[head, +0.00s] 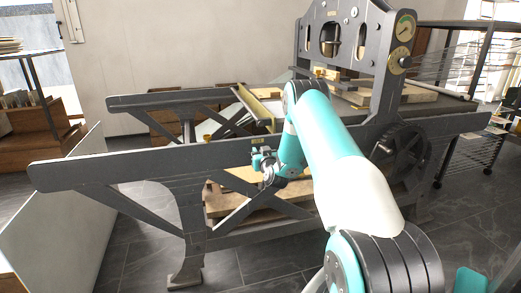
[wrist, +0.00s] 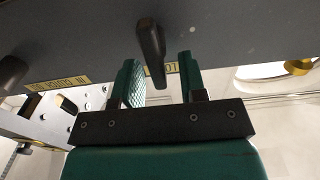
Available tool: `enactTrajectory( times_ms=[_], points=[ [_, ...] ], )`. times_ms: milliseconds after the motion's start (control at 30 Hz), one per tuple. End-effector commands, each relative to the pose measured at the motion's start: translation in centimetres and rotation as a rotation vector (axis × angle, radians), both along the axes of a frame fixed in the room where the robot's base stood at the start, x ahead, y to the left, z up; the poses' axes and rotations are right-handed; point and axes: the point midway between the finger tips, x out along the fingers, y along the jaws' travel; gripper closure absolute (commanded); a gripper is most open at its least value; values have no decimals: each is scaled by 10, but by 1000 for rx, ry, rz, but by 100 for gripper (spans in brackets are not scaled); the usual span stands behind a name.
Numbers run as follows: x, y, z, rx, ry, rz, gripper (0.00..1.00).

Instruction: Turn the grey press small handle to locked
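The grey press (head: 130,170) fills the middle of the head view. My gripper (head: 261,160) is at its near side rail, at the end of my teal arm. In the wrist view, a small dark handle (wrist: 151,45) on the grey rail (wrist: 230,30) points toward the gripper. My gripper's two green fingers (wrist: 159,75) are apart, one on each side of the handle, with gaps visible. A yellow label (wrist: 165,68) behind the handle is partly covered. In the head view I cannot make out the handle near the gripper.
Another yellow label (wrist: 60,85) and a dark round part (wrist: 12,72) are left in the wrist view. A spoked wheel (head: 402,150) is on the press's right. A pale panel (head: 50,225) leans at left. Dark tiled floor (head: 260,265) is open in front.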

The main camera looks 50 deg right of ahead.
Motion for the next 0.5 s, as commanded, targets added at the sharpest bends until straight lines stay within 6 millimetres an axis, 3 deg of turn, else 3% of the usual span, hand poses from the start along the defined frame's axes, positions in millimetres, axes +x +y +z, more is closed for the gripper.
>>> enactTrajectory(
  times_ms=[300,467,500],
  points=[
    [1,-1,0,1,-1,0,64],
    [1,0,0,1,-1,0,100],
    [1,0,0,1,-1,0,100]
  ],
)
